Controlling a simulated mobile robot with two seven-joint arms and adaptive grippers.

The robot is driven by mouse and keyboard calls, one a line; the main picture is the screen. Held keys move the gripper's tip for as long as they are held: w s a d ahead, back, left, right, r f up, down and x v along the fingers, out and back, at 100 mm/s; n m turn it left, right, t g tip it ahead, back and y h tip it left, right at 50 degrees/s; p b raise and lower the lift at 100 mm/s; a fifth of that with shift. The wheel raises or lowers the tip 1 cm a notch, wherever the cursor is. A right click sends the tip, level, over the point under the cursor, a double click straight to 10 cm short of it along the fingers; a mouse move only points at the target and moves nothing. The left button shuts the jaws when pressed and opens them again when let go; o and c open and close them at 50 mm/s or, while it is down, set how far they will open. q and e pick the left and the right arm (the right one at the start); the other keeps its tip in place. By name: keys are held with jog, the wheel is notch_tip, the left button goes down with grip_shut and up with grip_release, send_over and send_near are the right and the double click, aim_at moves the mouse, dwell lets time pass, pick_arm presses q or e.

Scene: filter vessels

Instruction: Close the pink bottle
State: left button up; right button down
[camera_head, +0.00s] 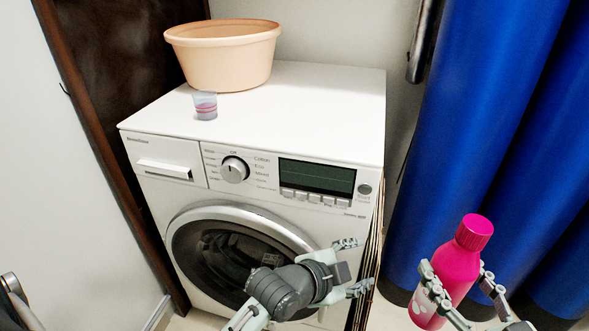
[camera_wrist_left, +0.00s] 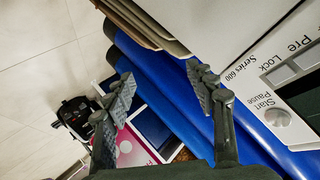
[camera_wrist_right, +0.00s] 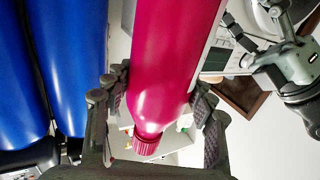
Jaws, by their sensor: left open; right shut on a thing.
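The pink bottle (camera_head: 455,265) is held at the right of the head view, slightly tilted, with a ribbed pink cap (camera_head: 474,232) on its neck. My right gripper (camera_head: 458,278) is shut around the bottle's body. In the right wrist view the bottle (camera_wrist_right: 170,60) lies between the fingers, and its cap (camera_wrist_right: 146,145) points down in the picture. My left gripper (camera_head: 353,266) is open and empty in front of the washing machine, left of the bottle and apart from it. The left wrist view also shows its spread fingers (camera_wrist_left: 165,88). Whether the cap is tight cannot be told.
A white washing machine (camera_head: 300,110) bears a peach tub (camera_head: 225,60) and a small cup with pink bands (camera_head: 205,107). Blue rolls (camera_head: 465,110) stand on the right, close behind the bottle. A brown frame (camera_head: 115,170) stands at the left.

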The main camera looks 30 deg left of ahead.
pick_arm(q)
jog(key=s+a+f+n+g+y, duration=0.1)
jog(key=s+a+f+n+g, duration=0.1)
jog(key=s+a+f, duration=0.3)
jog(key=s+a+f+n+g+y, duration=0.2)
jog(key=s+a+f+n, duration=0.3)
jog(key=f, duration=0.7)
jog(key=s+a+f+n+g+y, duration=0.2)
jog(key=s+a+f+n+g, duration=0.1)
jog(key=s+a+f, duration=0.3)
notch_tip(320, 180, down, 4)
jog(key=shift+s+a+r+n+g, duration=0.3)
jog(key=shift+s+g, duration=0.2)
jog(key=shift+s, duration=0.5)
